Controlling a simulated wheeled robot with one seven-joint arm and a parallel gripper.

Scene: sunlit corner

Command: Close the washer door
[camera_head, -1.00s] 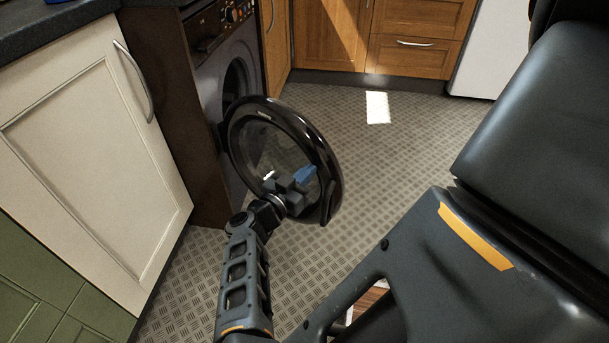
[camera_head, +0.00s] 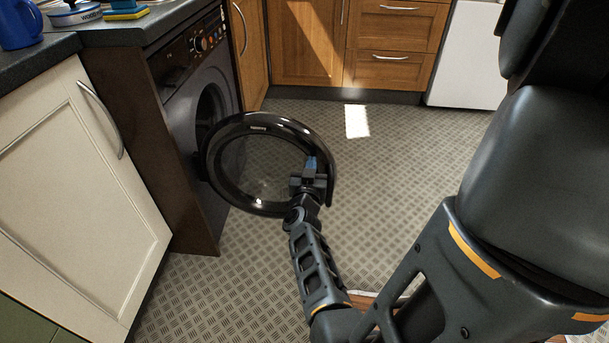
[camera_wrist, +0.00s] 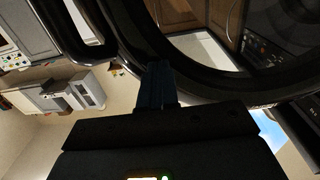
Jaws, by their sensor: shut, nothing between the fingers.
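The washer (camera_head: 188,105) is a dark grey front-loader set in the counter at the left of the head view. Its round door (camera_head: 228,132) has a glossy black rim and clear glass, and it stands wide open, swung out over the floor. My gripper (camera_head: 313,163) is shut, with its blue fingertips at the right, free-edge side of the door ring. In the wrist view the blue fingers (camera_wrist: 156,82) are together and lie against or very close to the dark door rim (camera_wrist: 210,88). I cannot tell whether they touch it.
A cream cabinet (camera_head: 75,190) with a metal handle stands left of the washer. Wooden cabinets (camera_head: 305,45) and a white appliance (camera_head: 467,55) are at the back. A blue mug (camera_head: 17,25) sits on the counter. The patterned floor (camera_head: 400,140) is clear.

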